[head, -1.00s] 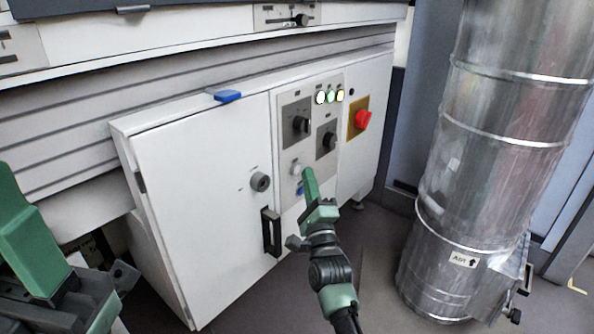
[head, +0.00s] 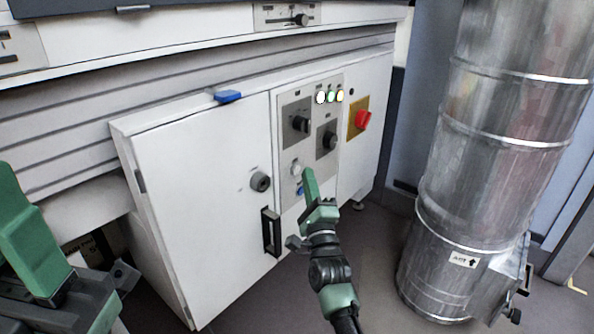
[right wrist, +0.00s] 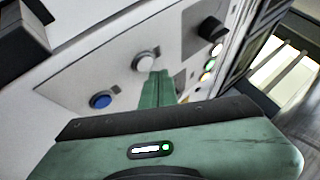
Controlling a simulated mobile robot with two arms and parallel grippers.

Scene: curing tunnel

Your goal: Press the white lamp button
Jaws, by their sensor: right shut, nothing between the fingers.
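The white lamp button (head: 296,169) is a pale round button low on the grey control panel of the white cabinet. It also shows in the right wrist view (right wrist: 145,62), with a blue button (right wrist: 100,100) to its left. My right gripper (head: 309,175) is shut and empty, its green fingertips just right of the white button in the head view. In the right wrist view the shut fingertips (right wrist: 158,76) are just below and right of the white button; I cannot tell whether they touch the panel. A green part of my left arm shows at the left edge; its fingertips are not clear.
Dark knobs (head: 301,124) and a row of small lit lamps (head: 330,96) are higher on the panel. A red switch (head: 363,120) sits on a yellow plate to the right. A dark door handle (head: 271,232) is at lower left. A large metal duct (head: 480,190) stands right.

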